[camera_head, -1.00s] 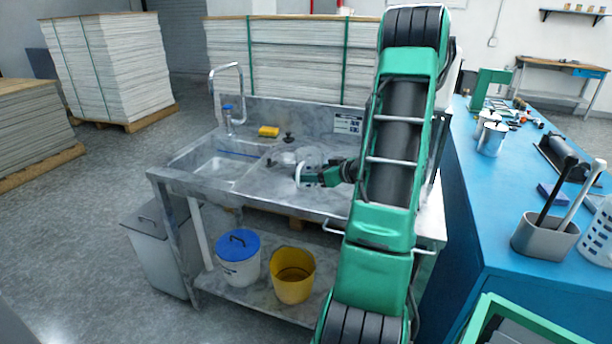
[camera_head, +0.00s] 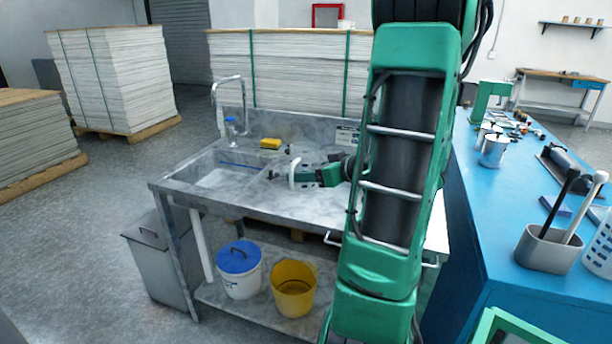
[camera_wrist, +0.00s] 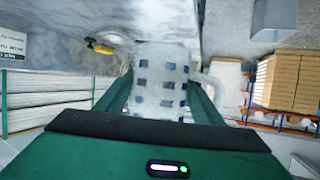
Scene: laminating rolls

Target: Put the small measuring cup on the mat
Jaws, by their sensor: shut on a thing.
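My gripper (camera_head: 308,176) is over the steel sink counter, to the right of the basin. It is shut on a whitish, see-through cup, most likely the small measuring cup (camera_wrist: 160,88), which sits between the two green fingers in the wrist view. Dark blue squares show on or through its wall, and a pale loop handle (camera_wrist: 211,88) sticks out to the right. In the head view only a narrow white part of the cup (camera_head: 293,172) shows at the fingertips. I cannot make out the mat in either view.
A blue table (camera_head: 500,200) at the right carries metal cans (camera_head: 493,150) and a grey tool holder (camera_head: 544,249). Buckets stand on the shelf below.

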